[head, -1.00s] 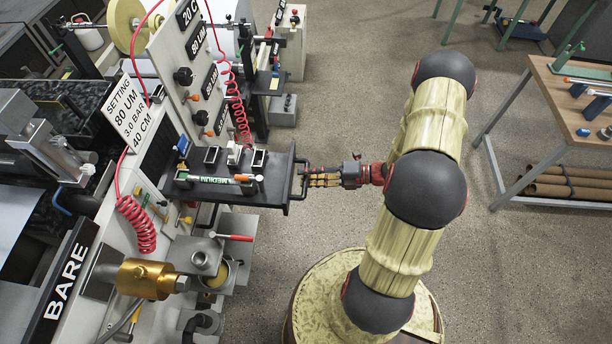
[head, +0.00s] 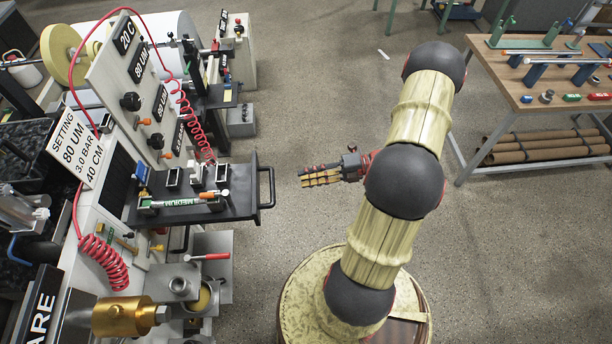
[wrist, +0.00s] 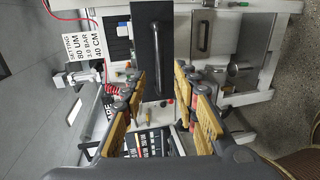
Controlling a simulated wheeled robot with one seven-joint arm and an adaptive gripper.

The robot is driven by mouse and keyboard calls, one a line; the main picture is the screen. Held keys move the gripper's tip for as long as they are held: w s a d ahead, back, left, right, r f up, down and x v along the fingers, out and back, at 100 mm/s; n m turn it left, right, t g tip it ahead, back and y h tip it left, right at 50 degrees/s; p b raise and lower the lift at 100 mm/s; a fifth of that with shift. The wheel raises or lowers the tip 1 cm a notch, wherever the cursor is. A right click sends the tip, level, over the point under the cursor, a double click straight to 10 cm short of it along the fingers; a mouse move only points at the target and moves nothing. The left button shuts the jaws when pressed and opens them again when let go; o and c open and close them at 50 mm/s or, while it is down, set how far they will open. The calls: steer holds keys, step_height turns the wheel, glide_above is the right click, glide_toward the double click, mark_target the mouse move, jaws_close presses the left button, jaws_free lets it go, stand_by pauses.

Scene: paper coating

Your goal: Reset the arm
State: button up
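My arm reaches out over the floor in the head view. My gripper (head: 304,178) points left toward the machine, with clear floor between its fingers and the black tray's handle (head: 268,188). In the wrist view my gripper (wrist: 161,76) has its yellow finger pads spread apart with nothing held between them. The handle also shows in the wrist view (wrist: 154,58), beyond the fingertips. The black tray (head: 236,207) sticks out from the machine and carries a rod labelled MEDIUM (head: 183,202) and several small blocks.
The coating machine stands on the left with a setting sign (head: 76,152), a red coiled hose (head: 104,262) and a brass cylinder (head: 122,316). A wooden workbench (head: 515,85) with tools stands at the right, paper-brown tubes below.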

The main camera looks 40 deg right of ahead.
stand_by(0.4)
steer(key=s+a+r+n+g+h+b, duration=0.1)
steer(key=s+a+n+g+h+b, duration=0.3)
steer(key=n, duration=0.8)
steer(key=s+a+r+n+g, duration=0.1)
steer(key=s+n+g, duration=0.5)
steer(key=n, duration=0.6)
steer(key=w+a+r+n+t+h+b, duration=0.2)
steer(key=a+r+n+t+h+b, duration=0.4)
steer(key=a+r+n+b, duration=0.6)
steer(key=shift+a+r+n+h, duration=1.05)
steer(key=shift+a+n, duration=0.85)
steer(key=shift+n, duration=1.9)
